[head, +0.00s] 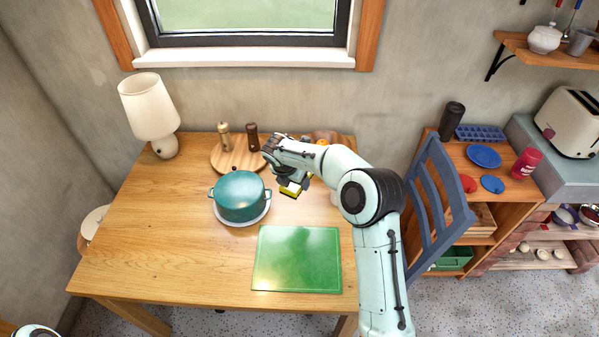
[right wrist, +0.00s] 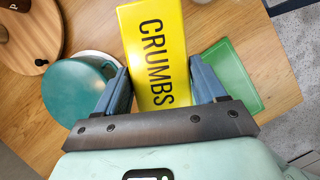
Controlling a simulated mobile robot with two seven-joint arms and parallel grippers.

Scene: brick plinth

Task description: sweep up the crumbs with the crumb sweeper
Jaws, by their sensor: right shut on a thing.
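The yellow crumb sweeper (head: 290,190), a block with "CRUMBS" in black letters, is held above the wooden table (head: 150,225). It fills the upper middle of the right wrist view (right wrist: 152,45). My right gripper (head: 293,180) is shut on it, with one blue finger on each side in the right wrist view. It is behind the green board and right of the teal pot. No loose crumbs can be made out; the arm hides part of the table's right side. My left gripper is not in view.
A teal pot (head: 240,198) stands on a white plate near a round wooden board (head: 228,163) with two mills. A green board (head: 298,262) lies at the front right. A lamp (head: 150,110) stands back left. A blue chair (head: 440,190) is right of the table. The table's left part is clear.

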